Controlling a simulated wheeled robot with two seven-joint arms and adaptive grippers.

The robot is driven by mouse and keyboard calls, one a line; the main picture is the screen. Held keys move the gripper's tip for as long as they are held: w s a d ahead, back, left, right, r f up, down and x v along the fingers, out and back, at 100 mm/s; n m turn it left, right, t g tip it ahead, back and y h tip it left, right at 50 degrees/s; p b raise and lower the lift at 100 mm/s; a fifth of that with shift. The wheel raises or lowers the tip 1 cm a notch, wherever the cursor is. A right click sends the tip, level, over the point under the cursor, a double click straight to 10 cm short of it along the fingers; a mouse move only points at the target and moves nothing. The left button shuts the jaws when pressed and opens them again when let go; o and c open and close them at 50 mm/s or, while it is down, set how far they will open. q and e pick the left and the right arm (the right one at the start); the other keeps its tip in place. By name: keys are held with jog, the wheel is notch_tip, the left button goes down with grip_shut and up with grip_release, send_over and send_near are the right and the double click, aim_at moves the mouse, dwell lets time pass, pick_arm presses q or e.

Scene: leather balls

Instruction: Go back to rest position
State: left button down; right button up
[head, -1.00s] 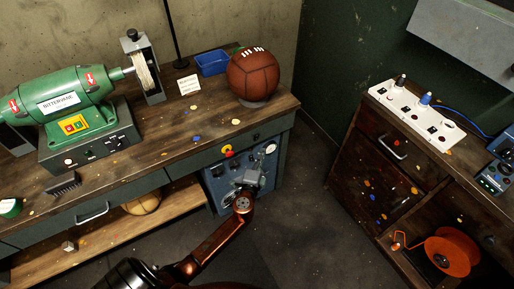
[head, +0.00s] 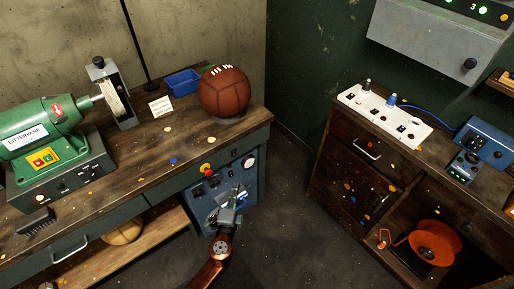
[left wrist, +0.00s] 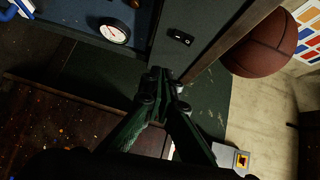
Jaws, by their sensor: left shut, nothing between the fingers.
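My left gripper (head: 236,192) is in front of the blue-grey control panel below the end of the workbench. Its fingers are shut and empty, and the fingertips also show in the left wrist view (left wrist: 165,78). A brown leather ball (head: 225,93) with white laces rests on a small round stand on the bench top, apart from the gripper. It shows at the upper right in the left wrist view (left wrist: 262,42). A tan ball (head: 122,232) lies on the lower shelf, partly hidden by the bench. My right gripper is in neither view.
A green grinder (head: 45,130), a blue tray (head: 183,81) and a white card (head: 161,106) are on the bench. At right, a dark wooden cabinet (head: 340,185) carries a white switch strip (head: 385,116) and holds an orange reel (head: 434,243). The floor between bench and cabinet is clear.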

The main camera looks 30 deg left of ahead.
pick_arm(q)
jog(key=shift+f, duration=0.1)
